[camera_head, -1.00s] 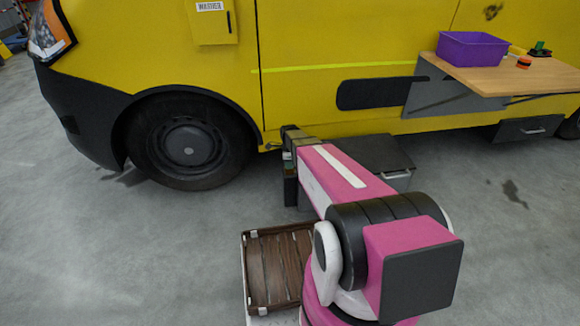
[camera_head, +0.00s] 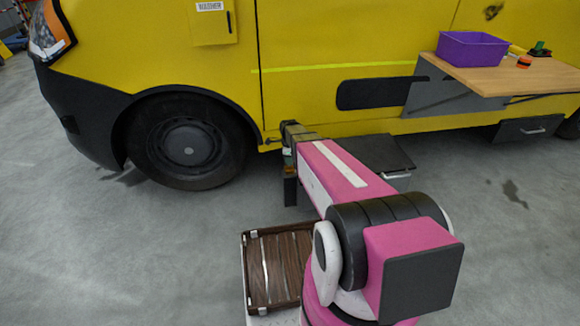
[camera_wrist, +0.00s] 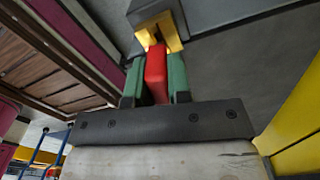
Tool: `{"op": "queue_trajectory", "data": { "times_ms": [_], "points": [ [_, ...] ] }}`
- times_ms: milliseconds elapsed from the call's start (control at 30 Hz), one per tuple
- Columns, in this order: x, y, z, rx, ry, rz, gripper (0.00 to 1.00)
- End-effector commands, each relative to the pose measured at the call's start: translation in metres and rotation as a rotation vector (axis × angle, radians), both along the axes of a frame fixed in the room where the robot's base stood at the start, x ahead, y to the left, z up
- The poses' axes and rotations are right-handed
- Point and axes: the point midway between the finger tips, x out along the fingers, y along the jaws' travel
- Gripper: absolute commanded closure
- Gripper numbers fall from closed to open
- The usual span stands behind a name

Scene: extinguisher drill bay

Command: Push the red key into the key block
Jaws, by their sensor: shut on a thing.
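The red key (camera_wrist: 156,78) stands between the two green finger pads of my gripper (camera_wrist: 156,62) in the wrist view. My gripper is shut on it. The key's far end reaches the gold-coloured mouth (camera_wrist: 171,42) of a dark block (camera_wrist: 149,10), which looks like the key block. The key's tip lies at or just inside this mouth; I cannot tell how deep. Much of the red key still shows outside the block. In the head view my arm hides the key, and my fingers cannot be made out clearly.
A yellow van (camera_head: 330,30) with a black wheel (camera_head: 188,145) stands close beyond my arm. A brown slatted tray (camera_head: 248,270) lies low in front. At right, a wooden shelf (camera_head: 540,75) carries a purple bin (camera_head: 468,48). Grey floor at left is clear.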

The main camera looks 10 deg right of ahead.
Motion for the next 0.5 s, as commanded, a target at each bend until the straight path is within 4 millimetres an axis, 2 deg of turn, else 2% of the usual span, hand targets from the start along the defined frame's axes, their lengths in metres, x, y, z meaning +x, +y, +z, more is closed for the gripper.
{"op": "queue_trajectory", "data": {
  "times_ms": [233, 500],
  "points": [
    [0.000, 0.000, 0.003, 0.000, 0.000, 0.000, 1.00],
    [0.000, 0.000, 0.016, 0.000, -0.001, 0.000, 1.00]
  ]
}}
